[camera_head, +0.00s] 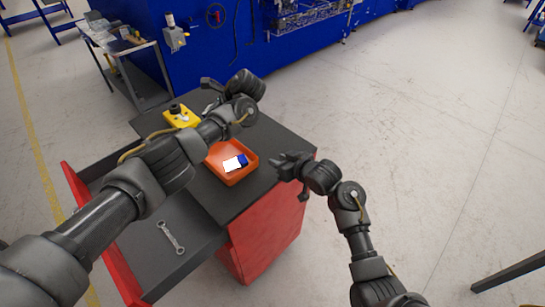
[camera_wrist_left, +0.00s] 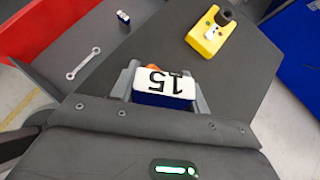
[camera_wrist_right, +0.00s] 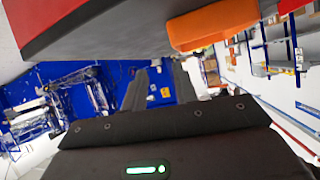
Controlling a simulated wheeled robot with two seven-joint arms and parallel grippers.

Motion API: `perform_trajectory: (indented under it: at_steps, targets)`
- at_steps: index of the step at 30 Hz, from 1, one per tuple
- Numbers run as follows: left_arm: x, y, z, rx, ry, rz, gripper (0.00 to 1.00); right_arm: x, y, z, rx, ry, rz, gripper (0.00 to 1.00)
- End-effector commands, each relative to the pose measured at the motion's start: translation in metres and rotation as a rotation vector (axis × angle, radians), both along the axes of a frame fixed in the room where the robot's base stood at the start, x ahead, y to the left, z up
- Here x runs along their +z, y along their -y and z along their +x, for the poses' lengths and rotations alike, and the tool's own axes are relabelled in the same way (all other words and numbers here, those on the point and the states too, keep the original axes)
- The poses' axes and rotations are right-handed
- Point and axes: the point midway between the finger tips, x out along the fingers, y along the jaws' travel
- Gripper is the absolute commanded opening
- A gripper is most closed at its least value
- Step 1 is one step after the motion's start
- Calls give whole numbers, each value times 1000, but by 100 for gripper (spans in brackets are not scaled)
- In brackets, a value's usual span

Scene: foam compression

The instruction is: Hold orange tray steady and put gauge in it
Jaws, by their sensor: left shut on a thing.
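The orange tray (camera_head: 250,174) stands near the right edge of the dark bench top, with a white and blue block (camera_head: 235,163) in it. My left gripper (camera_wrist_left: 162,84) is shut on a blue block with a white face marked "15" (camera_wrist_left: 165,84), which I take as the gauge. In the head view this gripper (camera_head: 207,94) is raised at the bench's far side, pointing left, and the held block is hard to make out. My right gripper (camera_head: 281,167) is open and empty beside the tray's right side, seemingly apart from it. The tray's edge (camera_wrist_right: 212,26) shows in the right wrist view.
A yellow box with a black knob (camera_head: 181,116) stands at the bench's far left. A wrench (camera_head: 171,237) lies at the near left. A blue machine (camera_head: 240,40) stands behind.

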Motion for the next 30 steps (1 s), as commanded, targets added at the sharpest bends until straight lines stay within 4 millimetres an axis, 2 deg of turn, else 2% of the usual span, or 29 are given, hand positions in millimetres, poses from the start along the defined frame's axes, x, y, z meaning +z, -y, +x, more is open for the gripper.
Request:
perform_trajectory:
  at_steps: [6,16,30]
  targets:
    - [1,0,0,-1,1,0,12,9,-22,7,143,109,-6,29]
    - [1,0,0,0,1,0,12,5,-32,14,159,117,-3,29]
    - [1,0,0,0,1,0,12,-25,-84,67,159,116,-6,29]
